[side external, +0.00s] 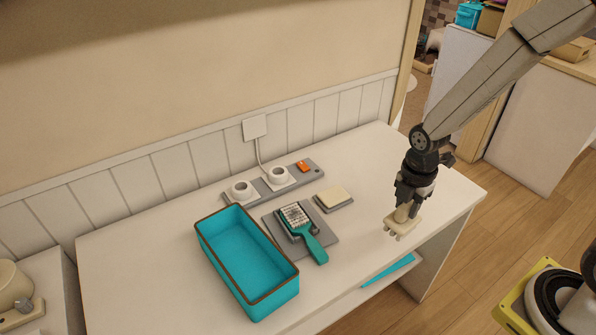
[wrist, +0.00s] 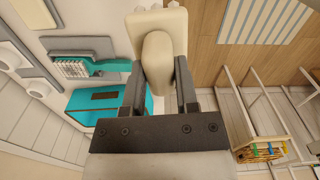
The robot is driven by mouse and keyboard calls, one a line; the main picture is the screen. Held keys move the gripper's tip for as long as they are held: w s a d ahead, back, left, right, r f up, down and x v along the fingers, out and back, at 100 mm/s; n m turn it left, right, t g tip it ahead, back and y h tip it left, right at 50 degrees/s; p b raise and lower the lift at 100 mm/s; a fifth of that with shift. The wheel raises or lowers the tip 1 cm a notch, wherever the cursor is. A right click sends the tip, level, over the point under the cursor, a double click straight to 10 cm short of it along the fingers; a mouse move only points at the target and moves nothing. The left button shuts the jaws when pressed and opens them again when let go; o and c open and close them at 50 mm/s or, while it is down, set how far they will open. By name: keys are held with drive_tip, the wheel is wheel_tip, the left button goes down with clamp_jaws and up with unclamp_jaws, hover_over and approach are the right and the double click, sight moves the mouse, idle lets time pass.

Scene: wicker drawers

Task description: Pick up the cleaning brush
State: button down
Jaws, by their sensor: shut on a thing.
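My gripper (side external: 405,205) is above the right part of the white table, shut on a cream brush-like thing (side external: 403,224). This has a flat block with short stubs pointing down. In the wrist view my gripper (wrist: 160,65) has a finger on each side of the thing's rounded cream handle (wrist: 157,46). It appears held just above the table, but I cannot tell the gap exactly. A teal brush (side external: 314,248) with pale bristles lies bristles up on a grey mat (side external: 329,232), to the left of my gripper. The teal brush also shows in the wrist view (wrist: 73,68).
An open, empty teal bin (side external: 225,257) stands on the table left of the mat. A cream pad (side external: 334,197) lies on a small grey mat behind. Two white cups (side external: 278,176) and an orange item (side external: 303,166) are on a grey strip by the wall. The table's right end is clear.

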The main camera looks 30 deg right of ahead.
drive_tip(key=shift+s+r, duration=0.15)
drive_tip(key=shift+s, duration=0.1)
idle(0.4)
drive_tip(key=c, duration=1.2)
unclamp_jaws()
drive_tip(key=shift+c, duration=0.2)
clamp_jaws()
drive_tip(key=w+f, duration=0.3)
drive_tip(key=w, duration=2.2)
drive_tip(key=shift+d+f, duration=0.2)
drive_tip(key=shift+d, duration=0.1)
drive_tip(key=shift+f, duration=0.2)
drive_tip(key=shift+f, duration=2.8)
drive_tip(key=shift+f, duration=0.55)
